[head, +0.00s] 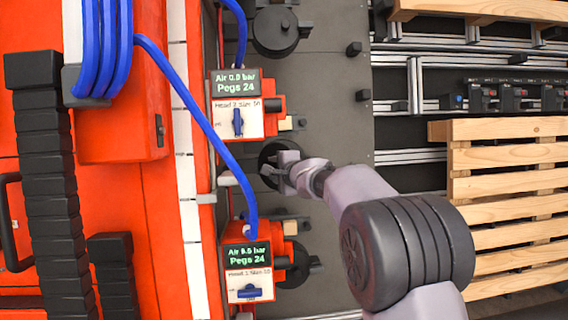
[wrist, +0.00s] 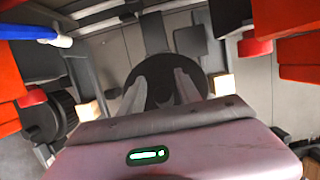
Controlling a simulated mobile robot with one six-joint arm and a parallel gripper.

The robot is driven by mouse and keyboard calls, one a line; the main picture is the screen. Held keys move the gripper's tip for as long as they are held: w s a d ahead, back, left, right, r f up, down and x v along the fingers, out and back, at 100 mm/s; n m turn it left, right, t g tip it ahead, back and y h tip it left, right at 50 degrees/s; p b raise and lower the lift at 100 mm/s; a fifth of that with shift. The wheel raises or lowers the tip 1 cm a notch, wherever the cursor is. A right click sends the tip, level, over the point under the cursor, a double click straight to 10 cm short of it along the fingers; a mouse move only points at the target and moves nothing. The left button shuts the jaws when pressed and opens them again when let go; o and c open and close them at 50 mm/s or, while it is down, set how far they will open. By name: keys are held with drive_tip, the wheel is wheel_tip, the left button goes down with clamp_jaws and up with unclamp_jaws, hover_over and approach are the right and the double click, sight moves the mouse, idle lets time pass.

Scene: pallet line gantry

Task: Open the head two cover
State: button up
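The Head 2 panel (head: 237,104) reads "Air 0.0 bar, Pegs 24" and has a blue lever. A dark round cover (head: 268,154) lies just below and right of it, partly hidden by my gripper (head: 284,166). In the wrist view the round cover (wrist: 160,70) is straight ahead, and my gripper (wrist: 160,88) has its two grey fingers apart in front of it. I see nothing clearly held between them. Whether the fingers touch the cover cannot be told.
The Head 1 panel (head: 248,270) has a similar round cover (head: 294,266) beside it. Another round cover (head: 275,32) is at the top. A blue hose (head: 190,95) runs down left of my gripper. Wooden pallets (head: 510,190) stand at the right.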

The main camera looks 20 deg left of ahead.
drive_tip(key=s+d+r+b, duration=0.4)
drive_tip(key=s, duration=0.3)
drive_tip(key=shift+s+d+r, duration=0.25)
drive_tip(key=shift+d+r, duration=0.1)
idle(0.4)
drive_tip(key=d+r, duration=0.2)
drive_tip(key=d, duration=0.7)
drive_tip(key=shift+w+r+b, duration=0.2)
drive_tip(key=shift+b, duration=0.2)
